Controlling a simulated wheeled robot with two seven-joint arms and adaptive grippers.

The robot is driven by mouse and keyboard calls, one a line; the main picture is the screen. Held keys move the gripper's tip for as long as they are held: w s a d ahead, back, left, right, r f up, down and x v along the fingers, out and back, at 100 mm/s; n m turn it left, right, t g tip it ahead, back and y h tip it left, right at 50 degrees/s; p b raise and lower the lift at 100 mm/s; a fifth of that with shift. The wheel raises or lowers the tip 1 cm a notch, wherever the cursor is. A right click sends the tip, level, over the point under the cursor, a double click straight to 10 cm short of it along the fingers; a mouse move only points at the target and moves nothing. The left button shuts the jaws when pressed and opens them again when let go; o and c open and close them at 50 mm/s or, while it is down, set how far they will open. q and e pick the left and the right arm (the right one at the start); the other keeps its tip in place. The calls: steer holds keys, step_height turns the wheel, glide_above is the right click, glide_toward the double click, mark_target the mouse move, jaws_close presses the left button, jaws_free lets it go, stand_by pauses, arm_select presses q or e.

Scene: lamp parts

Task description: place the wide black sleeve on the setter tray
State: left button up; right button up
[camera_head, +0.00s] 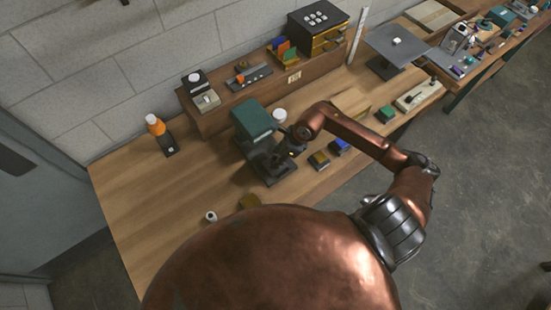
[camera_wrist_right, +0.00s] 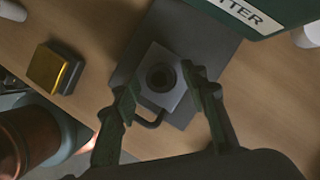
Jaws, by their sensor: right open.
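The setter is a green machine (camera_head: 252,119) on a dark base; its green edge with the letters "TTER" (camera_wrist_right: 240,12) shows at the top of the right wrist view. A small grey square tray (camera_wrist_right: 150,98) lies on the dark base plate (camera_wrist_right: 190,30). A dark round ring (camera_wrist_right: 160,77), seemingly the black sleeve, shows on the tray from above; I cannot tell its height. My right gripper (camera_wrist_right: 160,84) is open, its fingers to either side of the ring with visible gaps. In the head view the right gripper (camera_head: 288,147) is at the setter's front. My left gripper is not in view.
A yellow-topped dark block (camera_wrist_right: 55,69) stands on the bench left of the base plate. Bare wood (camera_head: 150,200) is free at the left.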

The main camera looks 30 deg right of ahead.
steer(key=v, duration=1)
steer(key=shift+b, duration=0.45)
steer(key=shift+s, duration=0.1)
steer(key=shift+c, duration=0.3)
